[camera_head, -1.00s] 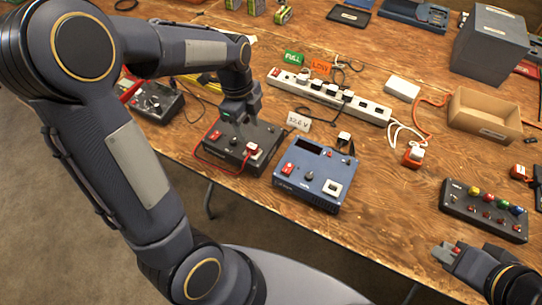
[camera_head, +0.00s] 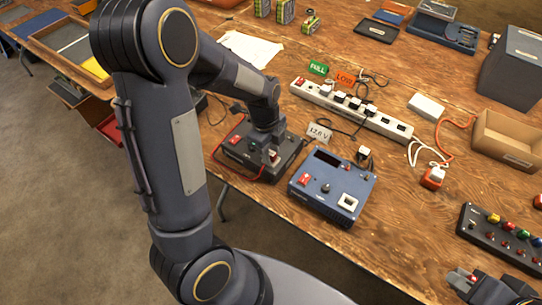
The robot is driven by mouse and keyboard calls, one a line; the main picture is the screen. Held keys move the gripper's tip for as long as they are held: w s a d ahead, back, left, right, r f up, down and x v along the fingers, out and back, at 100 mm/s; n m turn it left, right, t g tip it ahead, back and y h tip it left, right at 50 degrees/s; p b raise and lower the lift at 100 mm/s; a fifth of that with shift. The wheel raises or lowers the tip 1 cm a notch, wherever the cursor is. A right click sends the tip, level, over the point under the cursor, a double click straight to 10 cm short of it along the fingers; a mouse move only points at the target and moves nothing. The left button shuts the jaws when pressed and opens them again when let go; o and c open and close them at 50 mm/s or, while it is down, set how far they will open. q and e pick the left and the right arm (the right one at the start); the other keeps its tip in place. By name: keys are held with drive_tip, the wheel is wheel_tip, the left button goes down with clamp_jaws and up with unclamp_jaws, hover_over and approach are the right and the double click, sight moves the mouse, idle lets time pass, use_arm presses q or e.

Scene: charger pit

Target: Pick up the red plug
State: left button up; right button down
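The red plug (camera_head: 273,154) sits on top of the black charger box (camera_head: 238,155), its red cord looping around the box's front left. It is mostly hidden by my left gripper (camera_head: 270,149). That gripper points down with its fingertips at the plug. The fingers are small and dark, so I cannot tell whether they are closed on it. My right gripper (camera_head: 462,279) is low at the right, over the table's front area and away from the plug. Its finger gap is unclear.
A blue charger box (camera_head: 332,187) stands just right of the black one. A white power strip (camera_head: 350,112) lies behind them. A cardboard box (camera_head: 507,139) and a button panel (camera_head: 502,236) are at the right. Bare wood lies between the blue box and the panel.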

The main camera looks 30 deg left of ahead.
use_arm(q)
clamp_jaws()
drive_tip(key=shift+r, duration=0.1)
